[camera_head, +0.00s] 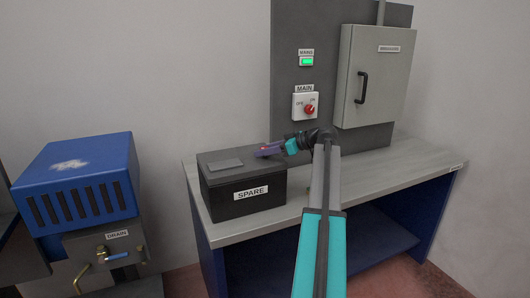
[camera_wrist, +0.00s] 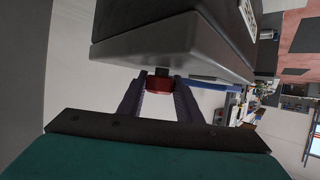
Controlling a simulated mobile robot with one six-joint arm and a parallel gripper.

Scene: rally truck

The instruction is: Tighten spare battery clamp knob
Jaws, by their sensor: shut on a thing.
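The spare battery (camera_head: 225,199) is a black box labelled SPARE on the left end of the grey bench. In the wrist view its dark body (camera_wrist: 170,45) fills the upper middle. The clamp knob (camera_wrist: 160,86) is small and red and sits between the two fingers in the wrist view. My gripper (camera_head: 266,149) reaches over the top right of the battery, with a speck of red at its tips in the head view. My gripper (camera_wrist: 160,82) is shut on the red knob. The fingers partly hide the knob's sides, and its threads are not visible.
The grey bench (camera_head: 385,185) is clear right of the battery. Behind it stands a panel with a red MAIN switch (camera_head: 310,109), a green-lit indicator (camera_head: 306,61) and a grey cabinet (camera_head: 378,75). A blue slotted unit (camera_head: 80,185) stands left, above a DRAIN valve with a blue handle (camera_head: 117,256).

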